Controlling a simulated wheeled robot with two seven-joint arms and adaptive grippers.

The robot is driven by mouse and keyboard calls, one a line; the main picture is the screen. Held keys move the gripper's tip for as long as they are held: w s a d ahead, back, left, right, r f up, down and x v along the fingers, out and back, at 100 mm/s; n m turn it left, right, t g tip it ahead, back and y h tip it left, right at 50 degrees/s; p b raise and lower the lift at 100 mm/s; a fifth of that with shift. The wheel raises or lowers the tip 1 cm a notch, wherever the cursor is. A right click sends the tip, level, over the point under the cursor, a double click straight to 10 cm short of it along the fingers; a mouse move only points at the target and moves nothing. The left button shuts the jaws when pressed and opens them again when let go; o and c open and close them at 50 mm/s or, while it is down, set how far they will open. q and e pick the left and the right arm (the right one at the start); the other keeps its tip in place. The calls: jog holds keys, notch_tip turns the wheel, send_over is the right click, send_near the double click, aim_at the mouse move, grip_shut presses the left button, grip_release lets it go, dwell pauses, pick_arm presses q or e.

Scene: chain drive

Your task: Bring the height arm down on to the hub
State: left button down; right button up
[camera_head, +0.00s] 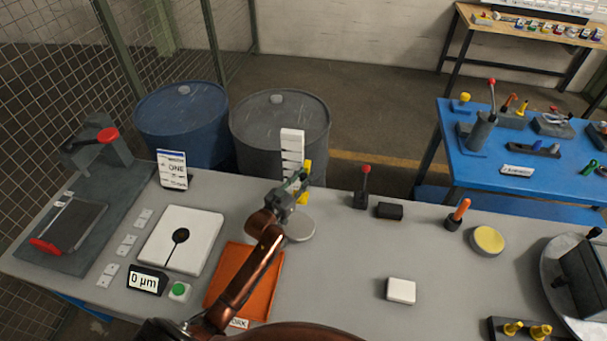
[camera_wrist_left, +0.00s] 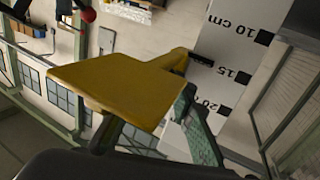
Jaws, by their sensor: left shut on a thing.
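The height arm (camera_head: 308,167) is a yellow piece at the white upright scale (camera_head: 292,142), which stands at the back edge of the grey table. My left gripper (camera_head: 301,182) is at the scale and shut on the yellow arm. In the left wrist view the yellow height arm (camera_wrist_left: 125,88) is a broad plate, with a green finger (camera_wrist_left: 203,130) beside it. The white scale (camera_wrist_left: 228,75) behind it carries marks for 10 cm, 15 and 20. A round grey disc (camera_head: 299,229) lies below the gripper. I cannot tell which thing is the hub. My right gripper is not in view.
An orange tray (camera_head: 272,290) lies under my left arm. A white plate (camera_head: 205,226) with a black dial and a 0 µm display (camera_head: 146,281) are left. A red-knobbed lever (camera_head: 363,188) and dark block (camera_head: 389,211) stand right of the scale. The middle right is fairly clear.

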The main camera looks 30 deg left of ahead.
pick_arm(q)
jog(key=c, duration=1.6)
grip_release()
jog(key=s, duration=0.4)
jog(key=s+a, duration=0.1)
jog(key=s, duration=0.7)
jog(key=shift+a, duration=0.35)
jog(key=shift+r, duration=0.1)
